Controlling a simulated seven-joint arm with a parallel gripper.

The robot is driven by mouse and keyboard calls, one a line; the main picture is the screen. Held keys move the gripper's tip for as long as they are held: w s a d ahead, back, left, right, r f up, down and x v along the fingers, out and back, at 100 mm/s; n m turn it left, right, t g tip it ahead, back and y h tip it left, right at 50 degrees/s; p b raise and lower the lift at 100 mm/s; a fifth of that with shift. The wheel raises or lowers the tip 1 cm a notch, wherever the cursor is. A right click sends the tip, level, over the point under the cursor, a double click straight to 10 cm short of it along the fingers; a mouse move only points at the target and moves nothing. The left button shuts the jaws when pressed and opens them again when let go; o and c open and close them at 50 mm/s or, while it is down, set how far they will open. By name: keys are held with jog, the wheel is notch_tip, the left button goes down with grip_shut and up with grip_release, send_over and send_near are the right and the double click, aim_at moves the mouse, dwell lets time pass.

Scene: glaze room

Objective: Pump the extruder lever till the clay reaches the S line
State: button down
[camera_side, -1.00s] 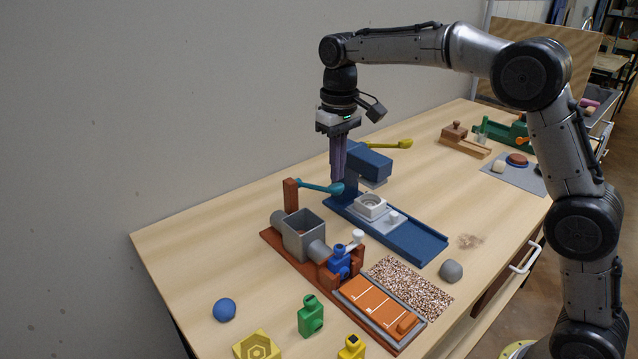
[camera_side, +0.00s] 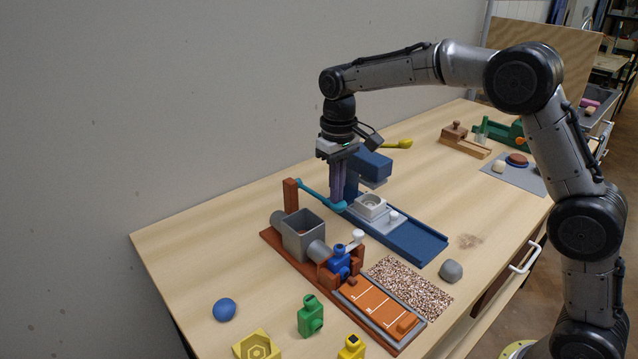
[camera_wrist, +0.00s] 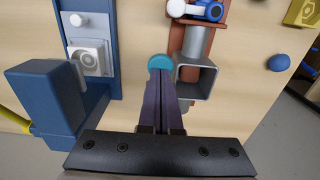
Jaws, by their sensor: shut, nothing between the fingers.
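The extruder's grey hopper (camera_side: 303,241) and barrel stand on a rust-brown base, with a post (camera_side: 291,196) behind. The teal lever (camera_side: 318,192) slopes down from the post to its round end. My gripper (camera_side: 338,203) is shut and empty, pointing down, its tips at the lever's end, apparently pressing on it from above. In the wrist view, the teal end (camera_wrist: 160,61) shows just past the shut fingertips (camera_wrist: 164,74). A blue die (camera_side: 340,263) sits at the barrel's mouth. Beyond is an orange bed (camera_side: 366,297) with white lines and an orange block (camera_side: 406,322); letters and clay front are unclear.
A blue press (camera_side: 372,164) with a long bed stands close to the right of my gripper. A green piece (camera_side: 310,317), a yellow piece (camera_side: 351,348) and a blue ball (camera_side: 224,310) lie in front. A speckled mat (camera_side: 410,288) and grey lump (camera_side: 451,271) lie right.

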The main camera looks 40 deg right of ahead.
aim_at(336, 207)
jog(key=shift+f, duration=0.4)
jog(key=shift+f, duration=1.8)
jog(key=shift+r, duration=4.95)
notch_tip(336, 207, up, 5)
